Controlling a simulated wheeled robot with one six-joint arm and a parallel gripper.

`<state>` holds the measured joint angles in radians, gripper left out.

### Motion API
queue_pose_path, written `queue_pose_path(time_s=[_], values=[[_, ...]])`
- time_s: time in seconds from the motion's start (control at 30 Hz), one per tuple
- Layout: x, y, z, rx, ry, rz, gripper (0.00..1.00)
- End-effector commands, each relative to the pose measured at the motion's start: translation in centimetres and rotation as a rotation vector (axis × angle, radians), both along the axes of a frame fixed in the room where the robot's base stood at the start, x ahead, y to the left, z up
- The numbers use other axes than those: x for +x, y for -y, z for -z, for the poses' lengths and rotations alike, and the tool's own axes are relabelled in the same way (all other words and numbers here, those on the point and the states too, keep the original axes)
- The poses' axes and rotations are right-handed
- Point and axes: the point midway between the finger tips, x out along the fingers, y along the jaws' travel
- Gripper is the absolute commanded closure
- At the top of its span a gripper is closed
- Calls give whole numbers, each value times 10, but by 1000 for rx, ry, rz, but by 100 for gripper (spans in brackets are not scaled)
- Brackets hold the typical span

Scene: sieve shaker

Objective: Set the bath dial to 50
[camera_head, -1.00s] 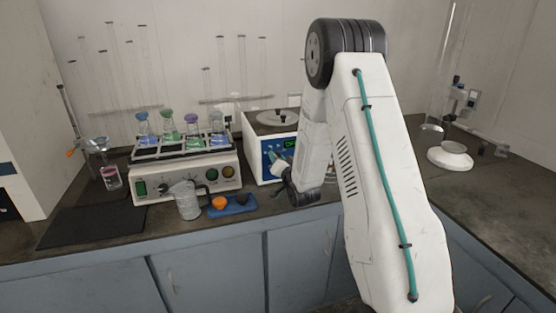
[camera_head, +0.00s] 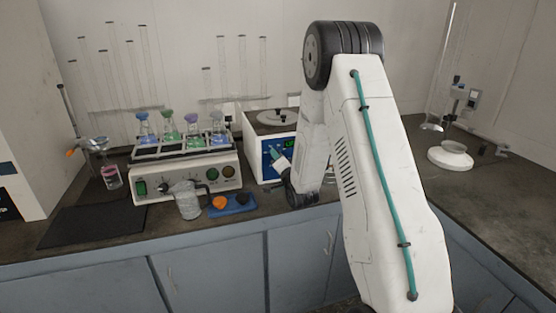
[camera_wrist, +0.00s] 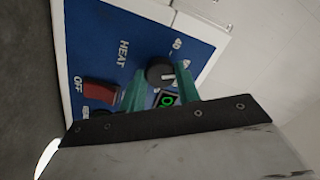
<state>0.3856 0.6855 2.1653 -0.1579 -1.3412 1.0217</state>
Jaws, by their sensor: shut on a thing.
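The bath (camera_head: 254,165) is a white box with a blue front panel at the back middle of the bench. In the wrist view its blue panel (camera_wrist: 95,45) appears tilted, with a black round dial (camera_wrist: 158,70) bearing a pale pointer line. The numbers around the dial are partly hidden; 40 is legible beside it. A green-lit display (camera_wrist: 167,99) sits close to the dial, partly hidden by a finger. My gripper (camera_wrist: 161,78) is shut on the dial, one teal finger on each side. In the head view my gripper (camera_head: 276,157) is at the panel.
A red switch (camera_wrist: 99,92) sits on the panel near the words HEAT and OFF. A shaker (camera_head: 190,180) with several flasks stands left of the bath. A beaker (camera_head: 187,202) and a blue tray (camera_head: 238,210) are in front.

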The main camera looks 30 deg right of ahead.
Motion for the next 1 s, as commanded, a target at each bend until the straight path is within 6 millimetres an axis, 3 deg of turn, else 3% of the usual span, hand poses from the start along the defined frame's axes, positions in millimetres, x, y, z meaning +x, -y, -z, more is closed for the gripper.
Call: queue_pose_path(time_s=[0.17,0.2,0.27,0.3,0.63,1.0], values=[[-1,0,1,1,-2,2,91],[-1,0,1,1,-2,2,65],[-1,0,1,1,-2,2,48],[-1,0,1,0,-2,1,46],[-5,-2,1,-1,-1,1,46],[-62,-14,4,1,-2,2,46]])
